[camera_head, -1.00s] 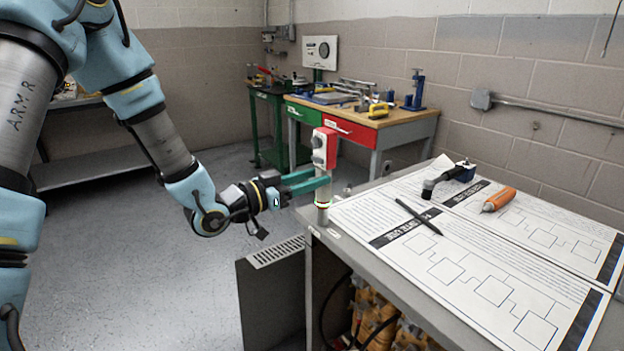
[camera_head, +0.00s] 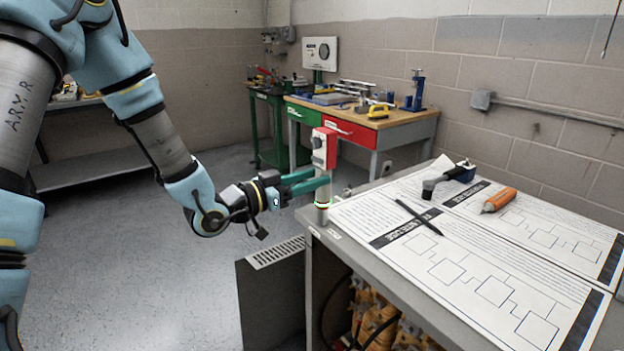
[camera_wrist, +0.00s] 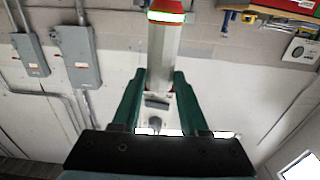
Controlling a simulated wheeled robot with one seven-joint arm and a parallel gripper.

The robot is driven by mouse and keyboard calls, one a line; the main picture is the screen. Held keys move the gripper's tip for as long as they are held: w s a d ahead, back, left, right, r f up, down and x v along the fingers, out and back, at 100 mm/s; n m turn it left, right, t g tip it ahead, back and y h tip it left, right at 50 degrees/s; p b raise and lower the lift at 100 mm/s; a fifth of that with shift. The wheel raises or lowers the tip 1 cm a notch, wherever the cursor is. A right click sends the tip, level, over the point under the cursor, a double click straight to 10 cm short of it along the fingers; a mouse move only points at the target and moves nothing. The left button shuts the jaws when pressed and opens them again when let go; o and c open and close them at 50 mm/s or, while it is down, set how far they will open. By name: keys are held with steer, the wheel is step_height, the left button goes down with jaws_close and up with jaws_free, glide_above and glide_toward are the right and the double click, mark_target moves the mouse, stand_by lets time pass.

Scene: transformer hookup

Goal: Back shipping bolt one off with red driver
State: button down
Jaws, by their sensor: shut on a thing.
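The red driver (camera_head: 329,147) stands upright at the near left corner of the grey bench, with a red and pale upper housing and a grey cylinder below. A lit green and white ring and a red band circle its lower end. My gripper (camera_head: 308,184) reaches in from the left, its green fingers shut on the driver's body. In the wrist view the driver's grey shaft (camera_wrist: 164,55) runs between the fingers of my gripper (camera_wrist: 159,92), with the lit ring at the top. I cannot make out shipping bolt one; the driver's lower end may hide it.
Printed sheets (camera_head: 470,270) cover the bench. On them lie a black pen (camera_head: 418,217), an orange-handled tool (camera_head: 498,200) and a dark tool with a blue end (camera_head: 448,179). A workbench with a red drawer (camera_head: 350,132) stands behind. Open floor (camera_head: 150,270) lies left.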

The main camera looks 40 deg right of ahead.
mark_target(319, 156)
steer(key=shift+r, duration=0.15)
stand_by(0.7)
steer(key=shift+r+p, duration=1.5)
steer(key=shift+r, duration=0.65)
